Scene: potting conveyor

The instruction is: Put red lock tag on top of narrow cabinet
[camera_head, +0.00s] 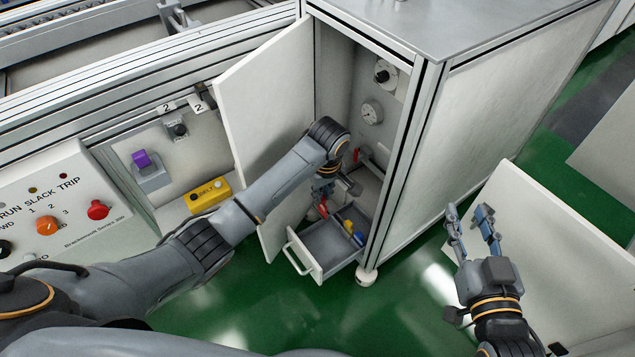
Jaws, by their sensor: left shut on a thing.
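My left gripper (326,196) is inside the open narrow cabinet, just above its pulled-out drawer (318,241). It is shut on the red lock tag (322,209), a small red piece mostly hidden by the fingers. I cannot tell whether the tag still touches the drawer. A yellow and a blue item (353,230) lie in the drawer. The narrow cabinet's flat grey top (455,22) is at the upper right. My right gripper (470,216) is open and empty, to the right of the cabinet.
The cabinet door (262,105) stands open to the left of my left forearm. A control panel (60,205) is at the left. A white panel (545,260) stands by my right gripper. Green floor is open in front.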

